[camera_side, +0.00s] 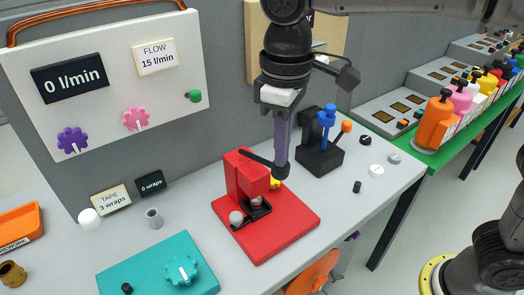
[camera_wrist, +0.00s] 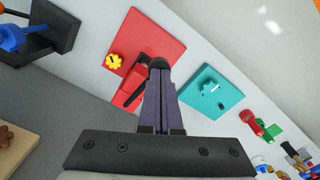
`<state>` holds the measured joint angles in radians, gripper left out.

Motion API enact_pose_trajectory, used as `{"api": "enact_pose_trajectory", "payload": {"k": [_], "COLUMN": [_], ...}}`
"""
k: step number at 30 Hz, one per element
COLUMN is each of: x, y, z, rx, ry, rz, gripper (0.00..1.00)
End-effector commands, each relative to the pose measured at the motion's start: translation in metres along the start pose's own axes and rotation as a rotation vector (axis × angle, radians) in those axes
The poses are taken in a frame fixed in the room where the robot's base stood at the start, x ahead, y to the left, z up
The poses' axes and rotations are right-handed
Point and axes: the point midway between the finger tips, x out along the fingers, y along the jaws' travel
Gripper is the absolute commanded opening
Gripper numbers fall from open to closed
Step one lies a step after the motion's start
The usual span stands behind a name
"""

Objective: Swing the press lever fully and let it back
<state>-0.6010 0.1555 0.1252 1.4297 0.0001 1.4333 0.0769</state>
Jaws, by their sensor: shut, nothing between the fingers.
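The red press (camera_side: 247,172) stands on its red base plate (camera_side: 275,238) at the middle of the bench. Its black lever (camera_side: 258,160) runs from the top of the press body to a dark round knob, sloping down to the right. In the wrist view the press body (camera_wrist: 131,88) and knob (camera_wrist: 158,63) show too. My gripper (camera_side: 281,168) has long purple fingers, shut together with nothing between them. Their tips point down at the lever's knob, and I cannot tell whether they touch it. A yellow knob (camera_wrist: 114,61) on the plate is partly hidden in the side view.
A black stand with blue and orange levers (camera_side: 318,156) is close behind to the right. A teal box with a dial (camera_side: 150,275) stands at front left. A small grey cylinder (camera_side: 154,218) and a white ball (camera_side: 90,219) lie left. Bench right of the plate is mostly clear.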

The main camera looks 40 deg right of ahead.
Motion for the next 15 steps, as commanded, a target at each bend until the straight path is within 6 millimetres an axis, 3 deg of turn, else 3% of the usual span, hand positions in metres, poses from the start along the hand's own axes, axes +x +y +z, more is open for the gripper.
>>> {"api": "enact_pose_trajectory", "payload": {"k": [15], "x": [-0.038], "y": [0.000], "z": [0.000], "rx": [0.000], "ry": [0.003], "rz": [0.000], "gripper": [0.00]}}
